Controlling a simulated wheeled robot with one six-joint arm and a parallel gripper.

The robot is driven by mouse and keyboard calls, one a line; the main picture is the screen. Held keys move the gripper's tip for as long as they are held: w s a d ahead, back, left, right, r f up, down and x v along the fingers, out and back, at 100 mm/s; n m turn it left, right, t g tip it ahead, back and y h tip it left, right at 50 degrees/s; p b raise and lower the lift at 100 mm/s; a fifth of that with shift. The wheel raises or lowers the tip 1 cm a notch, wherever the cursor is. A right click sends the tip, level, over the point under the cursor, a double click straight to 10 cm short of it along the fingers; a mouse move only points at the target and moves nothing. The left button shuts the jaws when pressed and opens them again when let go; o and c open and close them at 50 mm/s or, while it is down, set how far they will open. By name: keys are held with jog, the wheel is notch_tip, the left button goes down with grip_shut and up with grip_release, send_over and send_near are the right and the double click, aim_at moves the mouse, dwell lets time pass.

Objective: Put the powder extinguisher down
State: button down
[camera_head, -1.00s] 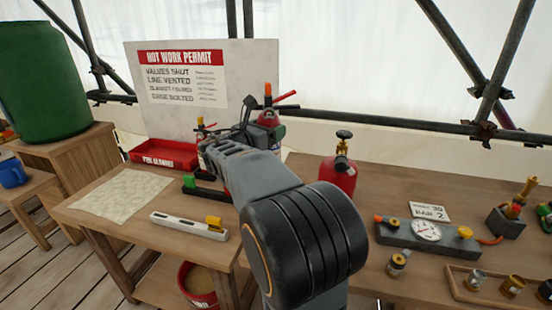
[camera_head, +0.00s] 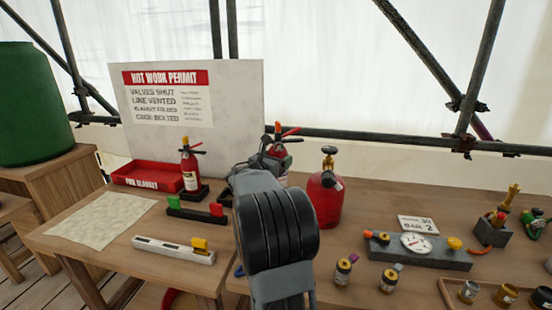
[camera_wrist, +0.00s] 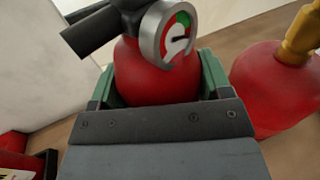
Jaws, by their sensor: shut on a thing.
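My gripper (camera_wrist: 156,88) is shut on a red extinguisher (camera_wrist: 150,72) with a black handle and a round gauge (camera_wrist: 172,32) in the wrist view. The green fingers sit on both sides of its body. In the head view, its top and part of its red body (camera_head: 281,152) show behind my wrist, in front of the permit board. My arm hides its base, so I cannot tell whether it touches the bench. A second red extinguisher (camera_head: 190,172) stands upright on a black base to its left.
A red gas cylinder (camera_head: 326,200) with a brass valve stands close to the right. Left are a red tray (camera_head: 148,176), a rail with red and green blocks (camera_head: 194,212), a white bar (camera_head: 172,249) and a pale cloth (camera_head: 95,222). A gauge block (camera_head: 418,249) lies right.

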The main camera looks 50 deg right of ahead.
jog(key=shift+d+f+b, duration=0.2)
jog(key=shift+f, duration=0.7)
jog(key=shift+d+f+b, duration=0.2)
jog(key=shift+f, duration=0.7)
jog(key=shift+w+f, duration=0.1)
jog(key=shift+f, duration=0.05)
jog(key=shift+c, duration=0.3)
grip_release()
jog(key=shift+f, duration=0.15)
jog(key=s+a, duration=0.2)
jog(key=a, duration=1)
